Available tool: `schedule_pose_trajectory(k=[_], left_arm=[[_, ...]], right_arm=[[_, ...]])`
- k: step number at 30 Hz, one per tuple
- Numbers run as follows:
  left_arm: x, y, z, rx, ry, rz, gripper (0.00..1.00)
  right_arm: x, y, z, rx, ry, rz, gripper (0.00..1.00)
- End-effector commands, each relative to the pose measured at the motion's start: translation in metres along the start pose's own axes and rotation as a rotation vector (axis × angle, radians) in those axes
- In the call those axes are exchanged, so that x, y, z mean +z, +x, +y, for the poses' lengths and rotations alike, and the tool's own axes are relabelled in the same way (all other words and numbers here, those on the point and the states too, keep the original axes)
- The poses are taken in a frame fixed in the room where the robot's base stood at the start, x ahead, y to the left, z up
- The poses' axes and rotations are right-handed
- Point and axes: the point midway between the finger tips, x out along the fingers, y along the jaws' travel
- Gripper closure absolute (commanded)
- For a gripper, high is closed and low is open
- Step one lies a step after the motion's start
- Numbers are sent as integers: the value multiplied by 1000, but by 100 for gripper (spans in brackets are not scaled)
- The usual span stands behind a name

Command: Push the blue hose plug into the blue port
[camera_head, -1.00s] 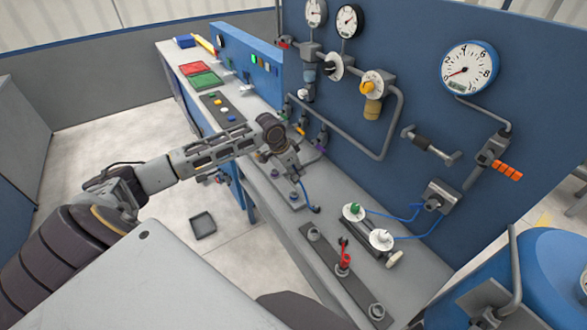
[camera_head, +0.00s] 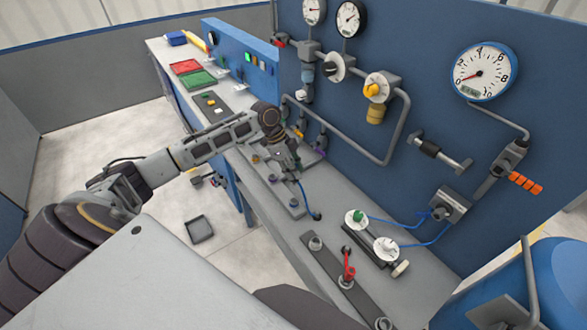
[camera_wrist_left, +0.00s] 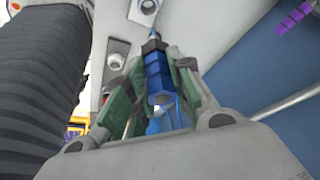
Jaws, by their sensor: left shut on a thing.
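My left gripper (camera_head: 289,172) is over the bench beside the blue panel wall. In the left wrist view its green-padded fingers (camera_wrist_left: 150,108) are shut on the blue hose plug (camera_wrist_left: 158,75), a ridged blue body with a dark collar at its far end. In the head view the plug is mostly hidden by the gripper, and a blue hose (camera_head: 304,194) runs down from it to the bench. The blue port cannot be made out; orange (camera_head: 299,133) and purple (camera_head: 320,152) marked fittings show near the gripper. My right gripper is not in view.
A pipe (camera_head: 345,142) runs along the wall close to the gripper. White discs (camera_head: 386,249) and a red-handled valve (camera_head: 348,265) stand on the bench nearer me. Red (camera_head: 186,67) and green (camera_head: 198,80) trays lie at the far end.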

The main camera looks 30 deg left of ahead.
Motion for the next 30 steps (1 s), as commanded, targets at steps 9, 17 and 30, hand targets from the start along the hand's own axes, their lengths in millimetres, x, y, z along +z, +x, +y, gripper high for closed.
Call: schedule_pose_trajectory(k=[9, 17, 30], left_arm=[[0, 0, 0, 59, 147, 2, 100], [1, 0, 0, 67, 169, 1, 100], [3, 4, 1, 67, 166, 1, 100]], right_arm=[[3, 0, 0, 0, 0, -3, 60], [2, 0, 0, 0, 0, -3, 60], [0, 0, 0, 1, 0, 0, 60]])
